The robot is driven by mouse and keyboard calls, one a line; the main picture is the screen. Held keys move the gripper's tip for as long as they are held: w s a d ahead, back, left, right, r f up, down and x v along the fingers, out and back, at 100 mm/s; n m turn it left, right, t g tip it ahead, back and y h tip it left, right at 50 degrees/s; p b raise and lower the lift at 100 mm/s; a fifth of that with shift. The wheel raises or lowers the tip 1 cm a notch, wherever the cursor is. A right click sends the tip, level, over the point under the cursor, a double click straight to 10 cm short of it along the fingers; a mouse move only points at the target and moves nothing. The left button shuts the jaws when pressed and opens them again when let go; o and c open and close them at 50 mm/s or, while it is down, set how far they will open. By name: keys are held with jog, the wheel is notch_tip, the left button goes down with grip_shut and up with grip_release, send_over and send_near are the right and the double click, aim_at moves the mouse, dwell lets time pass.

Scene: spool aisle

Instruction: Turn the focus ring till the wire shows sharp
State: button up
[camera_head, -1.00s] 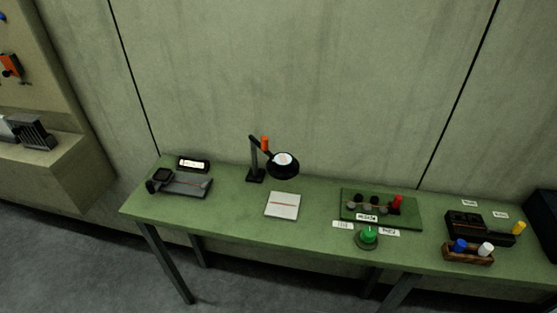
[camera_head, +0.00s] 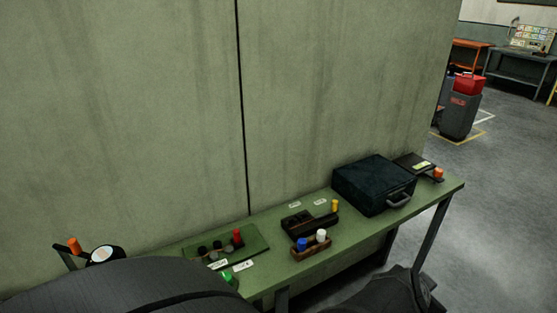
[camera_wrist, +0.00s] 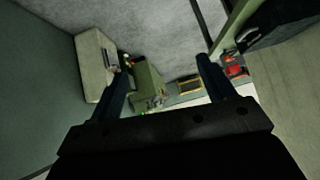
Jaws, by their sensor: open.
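The magnifier lamp (camera_head: 103,254) shows at the left edge of the bench in the head view, its round pale lens set in a black rim. An orange part (camera_head: 75,244) stands beside it on its dark stand. I cannot tell which part is the focus ring. The wire and the white plate under the lens are hidden behind my arm. My gripper (camera_wrist: 165,68) is open in the wrist view, its two dark fingers wide apart with nothing held between them. It is away from the lamp, and the lamp is not recognisable in the wrist view.
The green bench (camera_head: 272,281) bears a green board (camera_head: 262,243) with dark knobs and a red one, a wooden holder (camera_head: 303,255) with blue and white knobs, and a dark case (camera_head: 374,185). Open floor (camera_head: 500,220) lies at right. A concrete wall stands behind the bench.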

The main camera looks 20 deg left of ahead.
jog(key=w+a+r+n+y, duration=0.1)
jog(key=w+a+r+n, duration=0.25)
jog(key=w+a, duration=0.4)
jog(key=w+a+r+n+y, duration=0.1)
jog(key=w+a+r+n, duration=0.25)
jog(key=w+a, duration=0.35)
jog(key=w+a+r+n+g+y, duration=0.15)
jog(key=a+n, duration=0.25)
jog(key=a, duration=0.6)
jog(key=w+a+r+n+g+y, duration=0.1)
jog(key=w+a+r+n, duration=0.2)
jog(key=a, duration=0.7)
jog(key=s+a+r+n+g, duration=0.1)
jog(key=s+a+n, duration=0.25)
jog(key=a, duration=0.45)
jog(key=s+a+r+n+g+y, duration=0.1)
jog(key=s+a+r+n, duration=0.2)
jog(key=a, duration=0.5)
jog(key=s+a+n, duration=0.3)
jog(key=s+a, duration=0.2)
jog(key=a, duration=0.3)
jog(key=s+a+r+n+g, duration=0.1)
jog(key=s+a+r+n, duration=0.15)
jog(key=s+a, duration=0.5)
jog(key=s+a+r+n+g, duration=0.15)
jog(key=s+a+n, duration=0.25)
jog(key=s, duration=0.6)
notch_tip(320, 180, down, 17)
jog(key=shift+a+f, duration=0.1)
jog(key=shift+a, duration=0.05)
